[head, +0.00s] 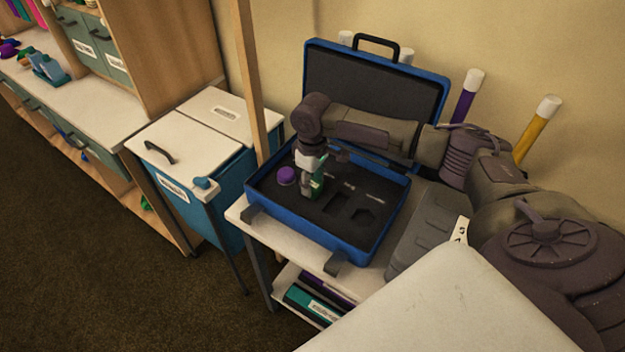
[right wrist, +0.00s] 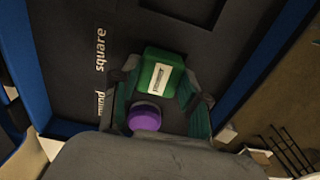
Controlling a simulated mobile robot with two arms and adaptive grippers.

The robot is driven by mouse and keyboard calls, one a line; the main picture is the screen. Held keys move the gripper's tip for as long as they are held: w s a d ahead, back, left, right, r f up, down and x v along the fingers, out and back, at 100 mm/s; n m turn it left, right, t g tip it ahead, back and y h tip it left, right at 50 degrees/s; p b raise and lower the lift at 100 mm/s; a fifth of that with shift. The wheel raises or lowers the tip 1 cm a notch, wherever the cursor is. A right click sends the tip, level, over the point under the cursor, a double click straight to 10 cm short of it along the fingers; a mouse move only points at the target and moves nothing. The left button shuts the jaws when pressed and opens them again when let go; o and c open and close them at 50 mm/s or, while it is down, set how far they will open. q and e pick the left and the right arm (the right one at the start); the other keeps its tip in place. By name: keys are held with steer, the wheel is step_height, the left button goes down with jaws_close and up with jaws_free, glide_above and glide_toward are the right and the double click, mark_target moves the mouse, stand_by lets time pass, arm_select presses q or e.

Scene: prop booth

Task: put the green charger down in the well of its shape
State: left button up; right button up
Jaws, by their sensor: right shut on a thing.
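The green charger (head: 318,181) is between the fingers of my right gripper (head: 312,178), which is shut on it over the dark foam of the open blue case (head: 320,245). The right wrist view shows the charger (right wrist: 152,62) as a green block with a pale label, between the finger pads. I cannot tell whether it touches the foam. A square well (head: 338,204) and a many-sided well (head: 363,215) show empty to the right of the charger. A purple round piece (head: 286,175) is at the foam's left; it also shows in the right wrist view (right wrist: 145,118). My left gripper is out of view.
The case's raised lid (head: 375,85) stands behind my right arm. The case is on a pale table (head: 240,212). A blue bin with a white lid (head: 190,130) stands to the left, and a wooden post (head: 248,75) rises close behind. Coloured tubes (head: 465,100) stand by the wall.

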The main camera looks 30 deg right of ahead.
mark_target(312, 184)
steer(key=shift+f, duration=0.3)
steer(key=o, duration=1.2)
steer(key=shift+r, duration=0.1)
steer(key=shift+r, duration=0.35)
step_height(312, 184, up, 12)
steer(key=shift+f+b, duration=0.1)
steer(key=shift+b, duration=0.55)
